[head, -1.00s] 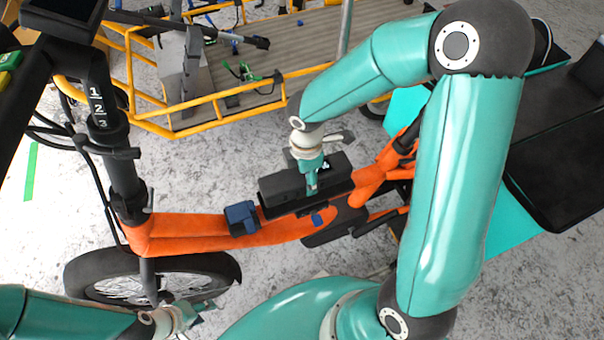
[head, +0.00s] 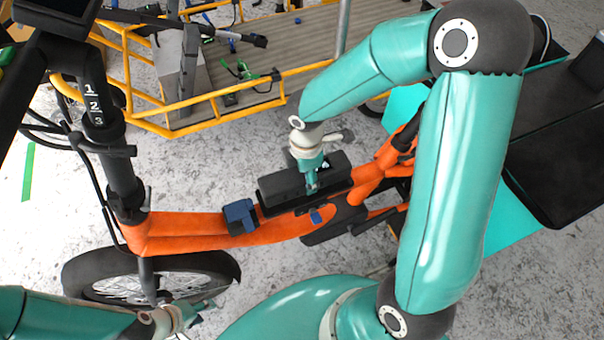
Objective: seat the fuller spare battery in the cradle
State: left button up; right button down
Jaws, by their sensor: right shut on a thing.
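The black battery (head: 283,189) is a long dark block over the orange bike frame (head: 200,231). My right gripper (head: 312,184) is shut on it from above, near its middle. The battery lies along the frame tube, over a dark strip that looks like the cradle (head: 325,202). The battery hides most of this strip, and I cannot tell whether it is fully down. A blue block (head: 239,214) sits on the frame just left of the battery. My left gripper (head: 196,309) is low in the picture by the front wheel, away from the battery; its fingers are unclear.
A yellow-railed cargo bed (head: 270,55) stands behind, with tools and a green-handled item (head: 242,70) in it. The bike's front wheel (head: 95,272) and handlebar stem (head: 118,165) are at left. A black case (head: 560,160) is at right.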

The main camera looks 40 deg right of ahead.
jog(key=shift+f+b, duration=1.3)
jog(key=shift+f, duration=0.25)
jog(key=shift+c, duration=0.9)
grip_release()
notch_tip(320, 180, up, 12)
